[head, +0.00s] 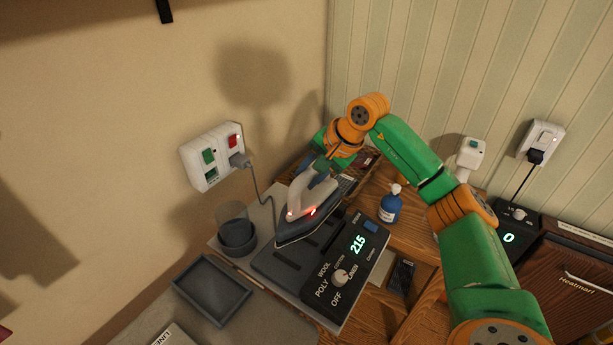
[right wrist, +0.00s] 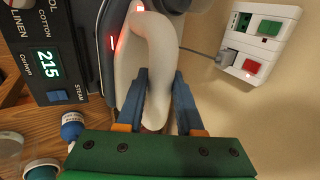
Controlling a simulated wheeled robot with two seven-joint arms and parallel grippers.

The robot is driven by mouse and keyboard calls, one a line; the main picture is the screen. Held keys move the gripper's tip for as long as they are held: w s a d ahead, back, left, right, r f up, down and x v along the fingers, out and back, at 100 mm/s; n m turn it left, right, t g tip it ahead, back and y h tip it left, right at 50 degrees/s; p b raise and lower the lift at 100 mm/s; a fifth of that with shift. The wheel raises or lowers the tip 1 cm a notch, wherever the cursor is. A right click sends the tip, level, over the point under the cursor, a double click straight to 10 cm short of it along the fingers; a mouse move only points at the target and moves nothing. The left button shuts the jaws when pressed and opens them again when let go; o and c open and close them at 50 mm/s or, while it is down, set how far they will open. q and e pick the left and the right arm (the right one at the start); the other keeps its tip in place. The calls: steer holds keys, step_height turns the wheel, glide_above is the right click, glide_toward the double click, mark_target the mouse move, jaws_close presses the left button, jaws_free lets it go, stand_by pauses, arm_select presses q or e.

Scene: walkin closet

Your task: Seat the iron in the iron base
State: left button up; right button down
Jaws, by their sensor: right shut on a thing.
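The iron (head: 299,222), with a cream handle and dark body with red lights, is at the dark iron base (head: 277,268). Its nose points to the lower left, and it lies over the far left part of the base. I cannot tell whether its sole touches the base. My right gripper (head: 322,168) is shut on the rear of the iron's handle. In the right wrist view the blue fingers (right wrist: 162,84) are on both sides of the handle (right wrist: 152,55). The base's control panel (head: 347,262) reads 215. My left gripper is out of view.
A cord runs from the wall socket (head: 211,157) down behind the iron. A dark cup (head: 237,235) and an empty grey tray (head: 212,289) stand left of the base. A blue bottle (head: 390,206) stands to its right. Walls close off the back.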

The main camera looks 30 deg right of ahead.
mark_target(314, 198)
step_height(314, 198, down, 4)
steer(key=b, duration=0.3)
steer(key=shift+r, duration=0.25)
steer(key=shift+f+b, duration=1.75)
steer(key=shift+f, duration=0.45)
steer(key=c, duration=0.7)
jaws_free()
steer(key=shift+o, duration=1.2)
steer(key=shift+s+a, duration=0.15)
